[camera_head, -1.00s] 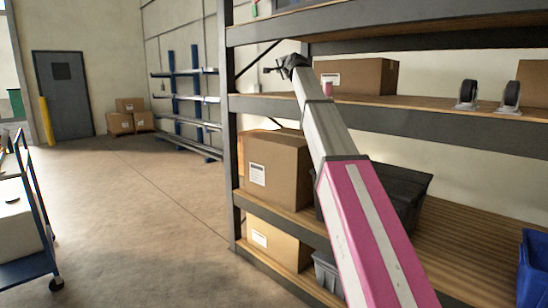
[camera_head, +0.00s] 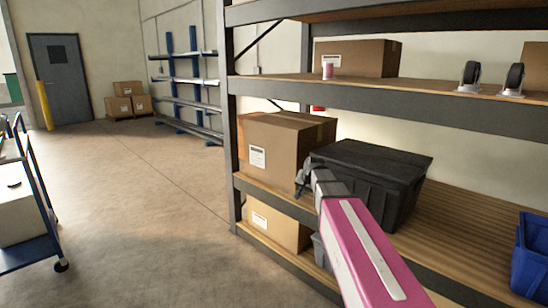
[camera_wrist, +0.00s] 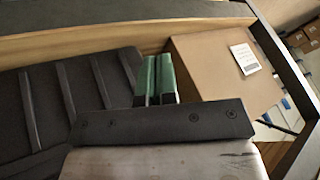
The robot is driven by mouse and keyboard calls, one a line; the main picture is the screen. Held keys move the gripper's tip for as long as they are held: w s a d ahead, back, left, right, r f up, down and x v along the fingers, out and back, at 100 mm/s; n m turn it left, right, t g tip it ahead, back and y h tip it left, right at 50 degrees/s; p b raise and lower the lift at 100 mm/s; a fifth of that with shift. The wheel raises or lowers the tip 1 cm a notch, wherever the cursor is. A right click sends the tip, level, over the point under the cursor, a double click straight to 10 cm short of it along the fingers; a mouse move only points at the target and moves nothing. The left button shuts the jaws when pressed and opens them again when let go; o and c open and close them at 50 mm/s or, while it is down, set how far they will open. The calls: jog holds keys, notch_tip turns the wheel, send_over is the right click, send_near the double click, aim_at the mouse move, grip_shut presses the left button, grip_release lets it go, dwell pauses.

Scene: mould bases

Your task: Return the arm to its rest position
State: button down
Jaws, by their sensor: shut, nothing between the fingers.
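My arm, pink and grey, reaches up from the bottom right of the head view. My gripper (camera_head: 303,177) is small and dark there, in front of the gap between a cardboard box and a black lidded tote. In the wrist view, the two green fingers of my gripper (camera_wrist: 156,72) lie side by side, shut and empty. The black tote (camera_head: 372,172) also fills the left of the wrist view (camera_wrist: 45,105). The large labelled cardboard box (camera_head: 285,145) also stands at right in the wrist view (camera_wrist: 215,75). I cannot tell whether the gripper touches either.
The shelf rack's post (camera_head: 232,160) and upper board (camera_head: 400,95) frame the space. A pink-and-white cup (camera_head: 327,70), a long box (camera_head: 365,58) and casters (camera_head: 469,76) are on the upper board. A blue bin (camera_head: 531,262) is at right. A blue cart (camera_head: 40,245) stands left; open floor (camera_head: 140,190) lies between.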

jog(key=s+d+f+n+g+h, duration=0.1)
jog(key=s+d+f+g, duration=0.1)
jog(key=s+f, duration=0.8)
jog(key=shift+s+d+f+n+g, duration=0.3)
jog(key=shift+s+d+f+g, duration=0.15)
jog(key=shift+s, duration=0.65)
jog(key=c, duration=1.5)
grip_release()
jog(key=s+d+f+n+g, duration=0.1)
jog(key=s+f, duration=0.3)
jog(key=s, duration=0.3)
jog(key=s+d+f+n+g+h, duration=0.1)
jog(key=s+f, duration=0.3)
jog(key=s, duration=0.4)
jog(key=shift+d+f+g, duration=0.25)
jog(key=shift+d+g, duration=0.3)
jog(key=shift+d, duration=0.05)
jog(key=o, duration=0.4)
jog(key=shift+s, duration=0.2)
